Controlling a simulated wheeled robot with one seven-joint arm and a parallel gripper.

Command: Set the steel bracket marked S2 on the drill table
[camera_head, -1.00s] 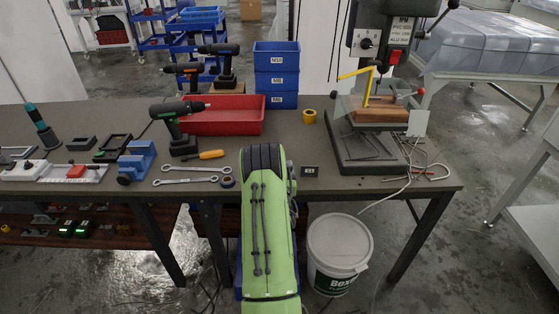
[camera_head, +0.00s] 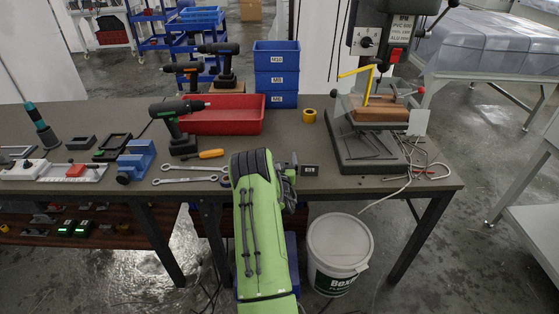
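A small dark block with a pale marking (camera_head: 311,170) sits at the bench's front edge, left of the drill press. Its marking is too small to read, so I cannot tell whether it is the S2 bracket. My gripper (camera_head: 293,168) is mostly hidden behind my green arm; a dark part of it shows just left of this block. I cannot see its fingertips or whether they touch the block. The drill press (camera_head: 390,40) stands at the right of the bench. A wooden block (camera_head: 380,114) lies under it, above the dark base (camera_head: 352,150), beside a yellow lever.
A yellow tape roll (camera_head: 309,116) lies behind the dark block. Loose cables (camera_head: 415,165) lie right of the drill base. A red bin (camera_head: 228,122), cordless drill (camera_head: 172,122), wrenches (camera_head: 190,181) and blue vise (camera_head: 136,162) occupy the left. A white bucket (camera_head: 340,252) stands below.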

